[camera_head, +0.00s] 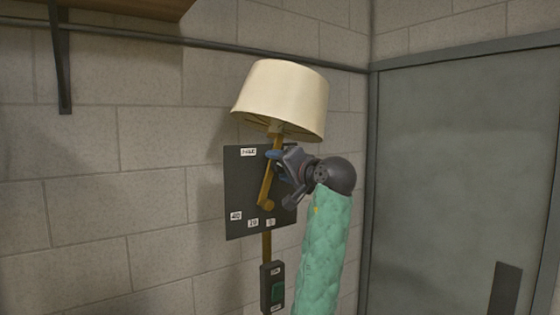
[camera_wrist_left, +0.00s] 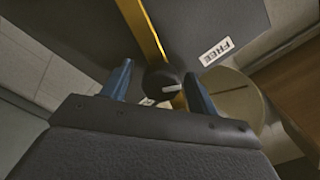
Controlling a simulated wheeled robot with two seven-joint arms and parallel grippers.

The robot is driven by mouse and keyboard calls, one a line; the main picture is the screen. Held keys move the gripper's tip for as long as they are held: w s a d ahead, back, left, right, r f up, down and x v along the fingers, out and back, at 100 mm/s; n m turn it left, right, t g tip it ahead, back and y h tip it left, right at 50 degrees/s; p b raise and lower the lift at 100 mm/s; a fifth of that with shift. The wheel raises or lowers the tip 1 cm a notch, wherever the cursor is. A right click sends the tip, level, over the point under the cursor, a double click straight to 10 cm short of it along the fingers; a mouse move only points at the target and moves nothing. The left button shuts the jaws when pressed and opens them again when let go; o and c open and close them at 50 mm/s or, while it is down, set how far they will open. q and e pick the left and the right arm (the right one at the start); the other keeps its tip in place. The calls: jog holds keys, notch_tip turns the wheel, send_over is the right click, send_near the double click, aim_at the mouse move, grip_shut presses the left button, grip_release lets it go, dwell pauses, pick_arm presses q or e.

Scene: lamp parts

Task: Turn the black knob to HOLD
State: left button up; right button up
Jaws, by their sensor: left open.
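The black knob (camera_wrist_left: 162,79) shows in the wrist view with a white pointer line running roughly sideways across its face. It sits at a joint of the brass lamp arm (camera_wrist_left: 143,32). My left gripper (camera_wrist_left: 158,83) is open, with one blue finger on each side of the knob; I cannot tell whether either touches it. A white FREE label (camera_wrist_left: 215,51) is on the dark panel above and right of the knob. I cannot read a HOLD label. In the head view my left gripper (camera_head: 277,164) is at the panel (camera_head: 238,190) and hides the knob.
The cream lampshade (camera_head: 282,95) is just above my gripper. A switch box (camera_head: 272,287) hangs below the panel. Several small labels are along the panel's lower part. A wall rail and shelf bracket (camera_head: 61,60) are at upper left, a grey door (camera_head: 460,180) at right.

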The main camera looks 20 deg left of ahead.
pick_arm(q)
jog(key=shift+w+a, duration=0.1)
jog(key=c, duration=1)
